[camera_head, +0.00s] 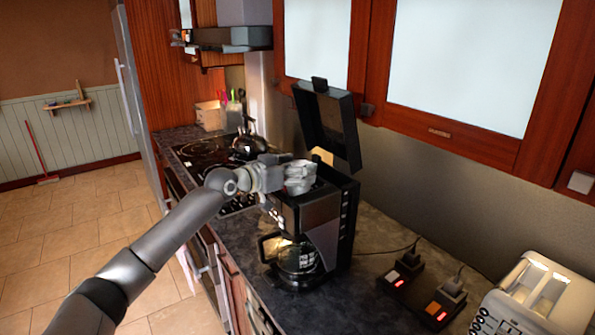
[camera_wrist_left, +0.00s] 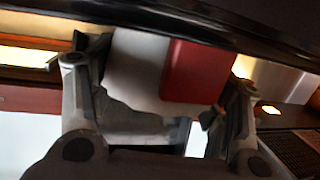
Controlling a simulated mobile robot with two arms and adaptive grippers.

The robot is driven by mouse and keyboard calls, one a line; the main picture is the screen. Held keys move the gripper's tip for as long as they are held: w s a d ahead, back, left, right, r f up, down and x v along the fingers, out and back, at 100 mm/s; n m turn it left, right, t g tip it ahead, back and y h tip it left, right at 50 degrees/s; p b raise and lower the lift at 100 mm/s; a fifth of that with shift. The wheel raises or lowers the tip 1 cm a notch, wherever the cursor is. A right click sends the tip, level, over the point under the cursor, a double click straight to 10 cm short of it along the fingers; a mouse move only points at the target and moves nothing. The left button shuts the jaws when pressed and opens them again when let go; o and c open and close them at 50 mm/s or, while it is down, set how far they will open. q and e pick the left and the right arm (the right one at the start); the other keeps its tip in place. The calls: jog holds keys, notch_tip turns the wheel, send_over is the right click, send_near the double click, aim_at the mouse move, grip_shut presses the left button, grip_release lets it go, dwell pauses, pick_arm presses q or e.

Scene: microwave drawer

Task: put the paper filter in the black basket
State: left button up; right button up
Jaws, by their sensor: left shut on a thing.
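My left gripper (camera_head: 312,172) is above the open top of the black coffee maker (camera_head: 345,215). A tan piece, which looks like the paper filter (camera_head: 321,155), shows just beyond its fingers. The black basket is hidden behind the gripper and the machine's front, so I cannot tell if the filter touches it. In the left wrist view the fingers (camera_wrist_left: 160,92) stand apart, on either side of a pale and red shape (camera_wrist_left: 165,70); I cannot tell what that is. My right gripper is not in view.
The coffee maker's lid (camera_head: 328,123) stands raised behind the gripper. A glass carafe (camera_head: 296,258) sits below. Two dark power sockets (camera_head: 402,275) with red lights and a cream toaster (camera_head: 540,300) are on the counter at right. A kettle (camera_head: 247,146) stands on the hob at left.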

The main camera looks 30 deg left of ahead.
pick_arm(q)
jog(key=o, duration=0.5)
jog(key=shift+a+f, duration=0.2)
jog(key=shift+f, duration=0.05)
jog(key=shift+o, duration=1.4)
jog(key=shift+d, duration=0.1)
jog(key=shift+d+r, duration=0.1)
jog(key=shift+s+a, duration=0.1)
jog(key=shift+a, duration=0.1)
jog(key=b+v, duration=0.6)
jog(key=v, duration=0.5)
jog(key=shift+s, duration=0.35)
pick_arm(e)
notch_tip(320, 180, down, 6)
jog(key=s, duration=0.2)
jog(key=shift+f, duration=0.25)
pick_arm(q)
jog(key=shift+r, duration=0.15)
